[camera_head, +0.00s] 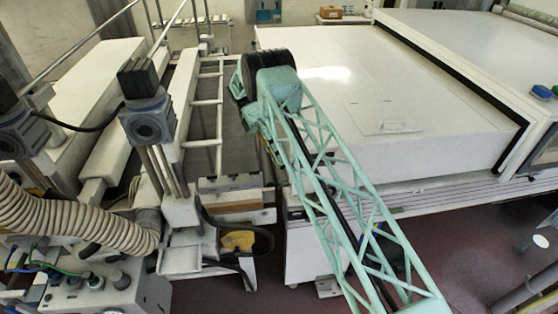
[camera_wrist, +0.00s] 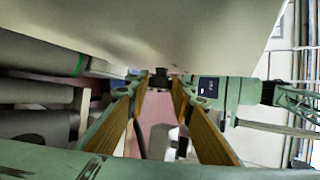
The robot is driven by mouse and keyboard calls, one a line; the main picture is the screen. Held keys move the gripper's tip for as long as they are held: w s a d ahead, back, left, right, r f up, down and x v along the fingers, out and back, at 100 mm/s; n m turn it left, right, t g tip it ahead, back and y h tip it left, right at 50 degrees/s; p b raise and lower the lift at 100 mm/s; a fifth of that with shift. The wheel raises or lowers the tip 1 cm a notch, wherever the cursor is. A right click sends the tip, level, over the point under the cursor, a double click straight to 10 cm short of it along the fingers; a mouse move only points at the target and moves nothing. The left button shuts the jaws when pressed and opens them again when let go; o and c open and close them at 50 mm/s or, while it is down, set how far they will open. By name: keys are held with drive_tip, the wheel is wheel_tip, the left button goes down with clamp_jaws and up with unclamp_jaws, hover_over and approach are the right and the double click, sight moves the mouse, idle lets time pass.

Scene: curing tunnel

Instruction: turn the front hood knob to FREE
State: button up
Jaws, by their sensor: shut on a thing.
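The front hood knob appears to be the small dark piece (camera_wrist: 160,76) between my fingertips in the wrist view, just under the pale hood surface (camera_wrist: 165,35). My gripper (camera_wrist: 158,86) is shut on it, one yellow-padded finger on each side. The knob's marking and which way it points cannot be read. In the head view the white hood (camera_head: 330,75) is the long box at the upper middle. My green lattice arm reaches up to the hood's left end, and both gripper and knob are hidden there.
An open frame with rungs (camera_head: 207,140) lies left of the hood. A grey motor unit on posts (camera_head: 147,122) and a ribbed hose (camera_head: 75,215) stand further left. A blue button (camera_head: 541,92) is on the right housing.

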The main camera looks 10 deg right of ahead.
drive_tip(key=o, duration=0.9)
drive_tip(key=shift+d, duration=0.1)
drive_tip(key=shift+c, duration=0.2)
drive_tip(key=shift+r, duration=0.2)
wheel_tip(320, 180, up, 10)
drive_tip(key=shift+f, duration=0.25)
